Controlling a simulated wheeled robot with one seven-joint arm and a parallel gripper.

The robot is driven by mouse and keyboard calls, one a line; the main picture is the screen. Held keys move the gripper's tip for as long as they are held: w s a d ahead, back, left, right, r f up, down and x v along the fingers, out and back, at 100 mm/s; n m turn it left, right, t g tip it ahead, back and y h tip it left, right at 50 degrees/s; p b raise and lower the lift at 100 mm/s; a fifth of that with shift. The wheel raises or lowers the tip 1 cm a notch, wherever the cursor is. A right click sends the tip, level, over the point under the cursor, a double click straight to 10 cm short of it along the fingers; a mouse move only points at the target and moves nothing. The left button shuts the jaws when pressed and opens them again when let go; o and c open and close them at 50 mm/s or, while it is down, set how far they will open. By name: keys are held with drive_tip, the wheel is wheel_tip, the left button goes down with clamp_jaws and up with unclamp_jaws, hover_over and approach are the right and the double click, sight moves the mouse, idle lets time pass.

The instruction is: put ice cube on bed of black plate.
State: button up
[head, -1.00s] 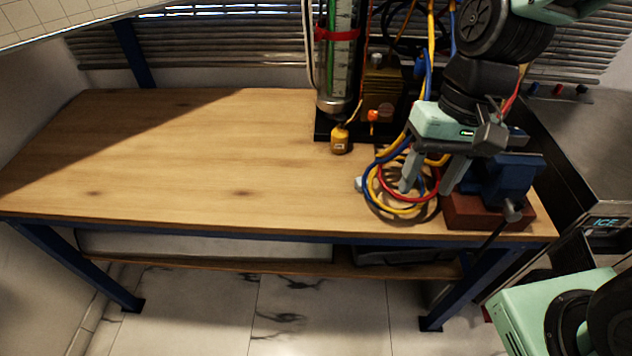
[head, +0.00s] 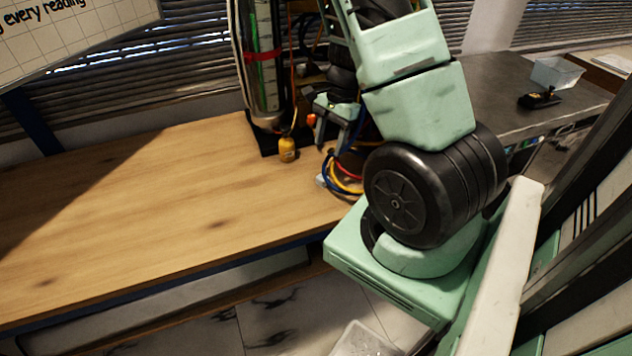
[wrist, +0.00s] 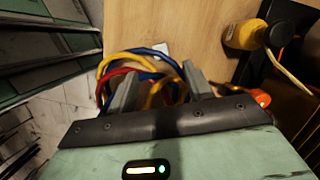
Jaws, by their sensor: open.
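A small pale block (head: 321,181), which looks like the ice cube, lies on the wooden bench at the left edge of the coiled hoses. It also shows in the wrist view (wrist: 161,48), just beyond my fingertips. My gripper (head: 332,143) is above the hoses, open, with nothing seen between its fingers (wrist: 162,74). A black base plate (head: 262,136) lies under the gauge column at the back of the bench. A small black device (head: 540,99) sits on the dark counter at right. I cannot tell which of these is the task's black plate.
Blue, red and yellow hoses (head: 347,174) lie coiled under my gripper. A yellow fitting (head: 287,150) stands beside the column. A clear tub (head: 557,72) is on the right counter. The wooden bench (head: 150,210) is bare on the left. My arm hides the bench's right end.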

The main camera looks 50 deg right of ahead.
sight(322, 176)
drive_tip(key=shift+d+x, duration=0.2)
drive_tip(key=shift+x, duration=2.3)
drive_tip(key=shift+d+x, duration=0.2)
drive_tip(key=shift+x, duration=2.25)
drive_tip(key=shift+s+f, duration=0.1)
clamp_jaws()
